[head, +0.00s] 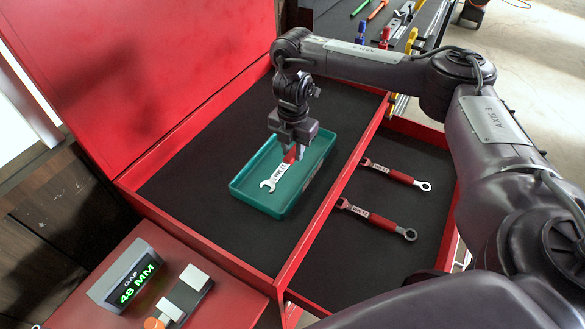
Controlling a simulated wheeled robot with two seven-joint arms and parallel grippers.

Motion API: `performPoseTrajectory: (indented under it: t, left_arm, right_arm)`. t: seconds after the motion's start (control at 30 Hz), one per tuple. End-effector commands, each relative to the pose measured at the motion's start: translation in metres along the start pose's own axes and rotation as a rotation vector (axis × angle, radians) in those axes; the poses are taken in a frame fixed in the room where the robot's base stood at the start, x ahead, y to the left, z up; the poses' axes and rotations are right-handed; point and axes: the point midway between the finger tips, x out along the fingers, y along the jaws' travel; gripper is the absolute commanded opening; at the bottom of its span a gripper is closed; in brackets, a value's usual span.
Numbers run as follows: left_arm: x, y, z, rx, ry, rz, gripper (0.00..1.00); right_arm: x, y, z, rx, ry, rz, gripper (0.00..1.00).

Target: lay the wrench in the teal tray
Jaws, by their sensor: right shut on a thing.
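A wrench (272,181) with a silver open jaw and a red grip is in my right gripper (291,152). My right gripper is shut on its red part, with the jaw end pointing down-left. The wrench is over the inside of the teal tray (240,188); I cannot tell whether it touches the tray floor. The tray lies on the black liner of the red box's left compartment. My left gripper is not in view.
Two more red-handled wrenches, an upper one (395,174) and a lower one (376,218), lie in the right compartment. A red divider (330,200) separates the compartments. The raised red lid (130,70) is behind.

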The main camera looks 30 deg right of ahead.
Motion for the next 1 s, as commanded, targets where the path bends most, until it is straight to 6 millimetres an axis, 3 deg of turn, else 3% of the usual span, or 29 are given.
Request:
performPoseTrajectory:
  t: [0.03,0.27,0.5,0.93,0.97,1.0]
  left_arm:
    - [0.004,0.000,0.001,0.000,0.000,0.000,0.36]
    - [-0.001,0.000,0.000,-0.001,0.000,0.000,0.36]
    - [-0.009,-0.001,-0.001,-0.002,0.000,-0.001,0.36]
    - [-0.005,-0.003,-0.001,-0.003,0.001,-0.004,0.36]
    - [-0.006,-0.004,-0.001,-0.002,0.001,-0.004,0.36]
    - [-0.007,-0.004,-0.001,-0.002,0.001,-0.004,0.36]
  right_arm:
    - [0.012,-0.001,-0.001,0.001,0.003,-0.001,0.00]
    - [0.029,0.000,0.000,0.000,0.000,-0.001,0.00]
    - [0.061,0.000,0.000,0.001,0.000,-0.001,0.00]
    - [0.071,0.000,0.000,-0.001,0.000,0.001,0.00]
    - [0.070,0.000,0.000,-0.001,0.000,0.001,0.29]
    - [0.069,0.000,0.000,-0.001,0.000,0.001,0.34]
